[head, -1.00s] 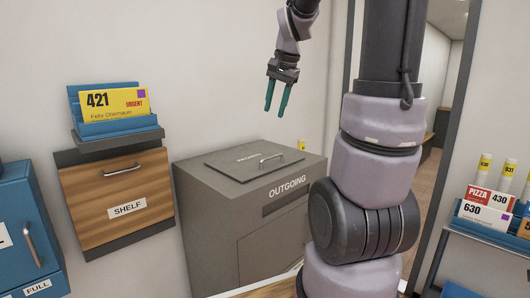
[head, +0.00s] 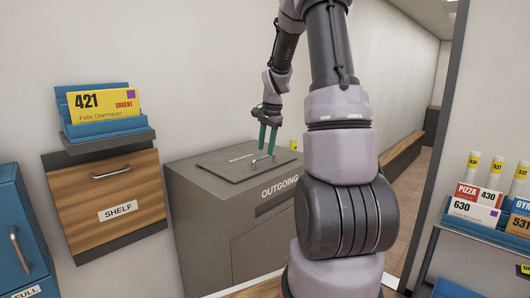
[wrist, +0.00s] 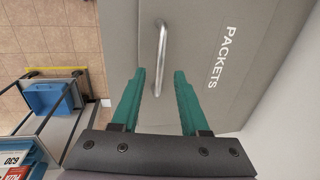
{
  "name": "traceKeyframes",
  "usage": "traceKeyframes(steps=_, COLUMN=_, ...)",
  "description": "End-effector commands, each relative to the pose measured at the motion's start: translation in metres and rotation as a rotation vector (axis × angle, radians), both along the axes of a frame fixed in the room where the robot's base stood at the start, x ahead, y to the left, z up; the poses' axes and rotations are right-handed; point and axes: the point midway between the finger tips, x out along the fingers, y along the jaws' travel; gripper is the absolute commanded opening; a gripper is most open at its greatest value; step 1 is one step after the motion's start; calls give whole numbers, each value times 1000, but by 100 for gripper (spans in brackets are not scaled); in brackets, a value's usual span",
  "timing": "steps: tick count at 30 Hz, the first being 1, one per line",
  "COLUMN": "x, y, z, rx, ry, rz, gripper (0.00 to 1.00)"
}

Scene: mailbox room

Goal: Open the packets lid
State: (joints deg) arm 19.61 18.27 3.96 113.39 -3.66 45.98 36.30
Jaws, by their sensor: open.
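The packets lid (head: 225,163) is a flat grey panel on top of the grey OUTGOING box (head: 215,215), and it lies closed. Its metal handle (head: 262,160) is near the lid's right side. In the wrist view the lid (wrist: 215,35) carries the word PACKETS, and the handle (wrist: 161,58) is a thin bar. My gripper (head: 268,150) points down just above the handle with its green fingers apart. In the wrist view my gripper (wrist: 158,75) is open, with the near end of the handle close to the left fingertip. I cannot tell whether they touch.
A wooden drawer labelled SHELF (head: 115,200) with a blue tray (head: 105,125) of yellow mail is left of the box. A blue cabinet (head: 20,245) stands further left. A rack (head: 480,235) with cards and tubes is at the right. A wall rises behind the box.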

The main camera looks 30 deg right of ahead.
Motion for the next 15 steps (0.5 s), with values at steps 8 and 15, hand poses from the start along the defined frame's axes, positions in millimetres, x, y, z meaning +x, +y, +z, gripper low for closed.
traceKeyframes(steps=8, x=4, y=2, z=-23, rx=0, ry=-1, rz=0, gripper=45)
traceKeyframes(steps=15, x=5, y=2, z=-23, rx=0, ry=-1, rz=1, gripper=45)
